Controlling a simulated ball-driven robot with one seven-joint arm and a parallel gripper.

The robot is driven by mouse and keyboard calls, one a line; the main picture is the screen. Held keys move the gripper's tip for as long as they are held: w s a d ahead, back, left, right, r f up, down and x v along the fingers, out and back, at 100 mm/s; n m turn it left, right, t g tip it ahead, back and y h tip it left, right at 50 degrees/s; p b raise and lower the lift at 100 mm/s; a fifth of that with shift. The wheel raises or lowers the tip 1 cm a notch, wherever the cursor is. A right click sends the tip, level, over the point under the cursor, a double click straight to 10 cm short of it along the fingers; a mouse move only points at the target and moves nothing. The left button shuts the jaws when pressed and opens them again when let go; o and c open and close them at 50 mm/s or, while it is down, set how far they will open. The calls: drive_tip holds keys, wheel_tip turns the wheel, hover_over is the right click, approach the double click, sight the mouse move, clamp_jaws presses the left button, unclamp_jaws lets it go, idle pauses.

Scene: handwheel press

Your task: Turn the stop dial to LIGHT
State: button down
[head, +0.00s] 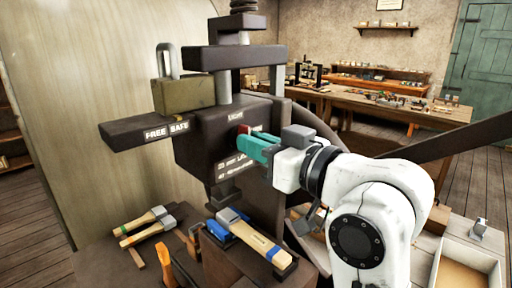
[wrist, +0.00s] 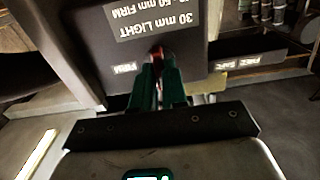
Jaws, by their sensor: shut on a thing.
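The stop dial (head: 242,130) is on the front of the dark press head (head: 205,140). Only a bit of its red part shows, at the tips of my teal gripper fingers (head: 258,147). In the wrist view the dial's red part (wrist: 157,58) sits between the fingertips (wrist: 161,75), and my gripper is shut on it. A small label (head: 235,118) shows just above the dial in the head view. The wrist view shows a FIRM label (wrist: 123,67) beside it, upside down. The fingers hide most of the dial, so its exact setting cannot be told.
A plate (wrist: 155,20) lists 30 mm LIGHT and a FIRM setting. A padlock (head: 183,95) stands above the FREE/SAFE bar (head: 150,131). A dark bar (head: 450,145) extends behind my arm at right.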

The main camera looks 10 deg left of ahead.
drive_tip(key=shift+f, duration=0.15)
idle(0.4)
drive_tip(key=c, duration=1.2)
unclamp_jaws()
drive_tip(key=shift+o, duration=0.2)
drive_tip(key=b+v, duration=0.1)
drive_tip(key=v, duration=0.9)
drive_tip(key=shift+s+d, duration=0.25)
drive_tip(key=shift+d, duration=0.1)
